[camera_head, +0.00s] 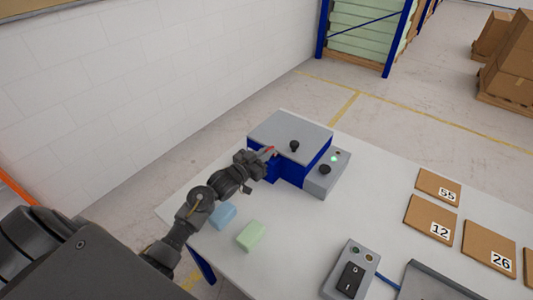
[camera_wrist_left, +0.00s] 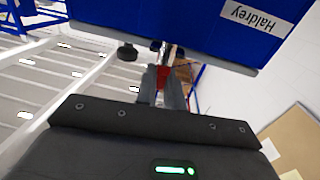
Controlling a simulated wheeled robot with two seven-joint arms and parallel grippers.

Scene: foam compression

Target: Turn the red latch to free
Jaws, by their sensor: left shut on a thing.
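The red latch (camera_head: 268,151) is on the front left of a blue box with a grey lid (camera_head: 290,131), which stands at the back of the table. My left gripper (camera_head: 258,160) is at the box front and shut on the latch. In the left wrist view the red latch (camera_wrist_left: 162,76) shows between the two fingers, just below the blue box body (camera_wrist_left: 190,22). The fingers hide part of the latch, so its exact angle is hard to tell. My right gripper is not seen.
A control panel (camera_head: 325,175) with a black knob and a lit green lamp adjoins the box's right side. A blue block (camera_head: 222,215) and a green block (camera_head: 250,236) lie near my left arm. A switch box (camera_head: 350,272) and numbered brown plates (camera_head: 430,218) occupy the right.

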